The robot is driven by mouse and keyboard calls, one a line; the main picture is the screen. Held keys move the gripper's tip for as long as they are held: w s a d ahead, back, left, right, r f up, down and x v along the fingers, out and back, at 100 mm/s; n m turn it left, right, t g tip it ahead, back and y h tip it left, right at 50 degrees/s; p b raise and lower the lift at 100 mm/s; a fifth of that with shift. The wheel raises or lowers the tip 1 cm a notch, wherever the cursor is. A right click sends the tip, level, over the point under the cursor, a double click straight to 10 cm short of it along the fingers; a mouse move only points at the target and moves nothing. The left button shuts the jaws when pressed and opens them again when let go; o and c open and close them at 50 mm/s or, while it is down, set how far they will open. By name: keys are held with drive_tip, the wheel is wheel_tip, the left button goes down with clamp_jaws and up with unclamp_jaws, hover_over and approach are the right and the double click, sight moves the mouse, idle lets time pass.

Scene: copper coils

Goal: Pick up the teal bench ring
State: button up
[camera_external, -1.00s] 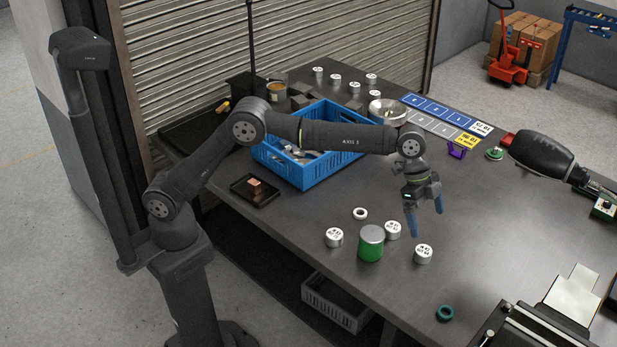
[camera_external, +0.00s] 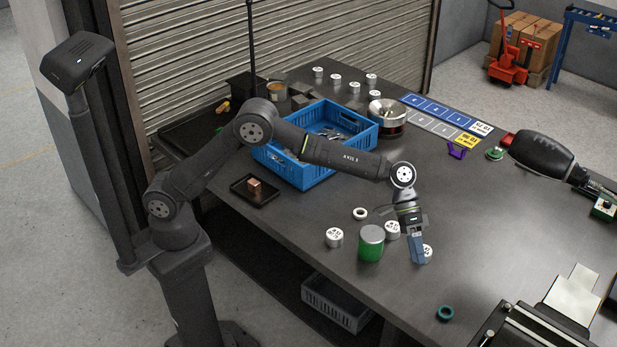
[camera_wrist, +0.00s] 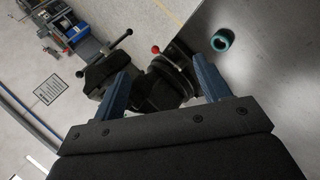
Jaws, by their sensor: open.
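The teal bench ring (camera_external: 445,313) lies flat on the dark table near its front edge, at the lower right in the outside view. In the wrist view the ring (camera_wrist: 222,40) shows at the upper right, beyond the right finger. My gripper (camera_external: 418,258) is above the table, up and to the left of the ring and apart from it. Its blue fingers point down and hide part of a white-topped cylinder. In the wrist view my gripper (camera_wrist: 163,88) has its two fingers spread wide, with nothing held between them.
A green jar (camera_external: 371,245), a white ring (camera_external: 360,213) and several silver cylinders (camera_external: 334,238) stand left of my gripper. A dark vise (camera_external: 520,328) is right of the teal ring. A blue crate (camera_external: 300,178) sits farther back.

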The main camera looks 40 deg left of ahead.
drive_tip(key=w+a+f+n+t+h, duration=0.1)
drive_tip(key=f+n, duration=0.3)
drive_tip(key=n, duration=0.4)
drive_tip(key=w+a+f+n+t+h, duration=0.2)
drive_tip(key=f+n, duration=0.3)
drive_tip(key=n, duration=0.4)
drive_tip(key=w+a+f+n+t+h, duration=0.1)
drive_tip(key=w+a+f+n+h, duration=0.1)
drive_tip(key=f+n, duration=0.3)
drive_tip(key=shift+a+n+t+h, duration=0.15)
drive_tip(key=shift+a+n, duration=0.15)
drive_tip(key=shift+n, duration=0.8)
drive_tip(key=shift+a+n+t+h, duration=0.15)
drive_tip(key=shift+a+n, duration=0.15)
drive_tip(key=shift+n, duration=0.8)
drive_tip(key=shift+w+a+f+n, duration=0.1)
drive_tip(key=shift+f+n, duration=0.05)
drive_tip(key=shift+n, duration=0.15)
drive_tip(key=shift+d+f, duration=0.2)
approach(444, 310)
drive_tip(key=shift+w+d+f, duration=0.3)
drive_tip(key=shift+w+f, duration=0.1)
drive_tip(key=shift+w, duration=0.05)
drive_tip(key=shift+x, duration=2.8)
drive_tip(key=shift+s, duration=0.15)
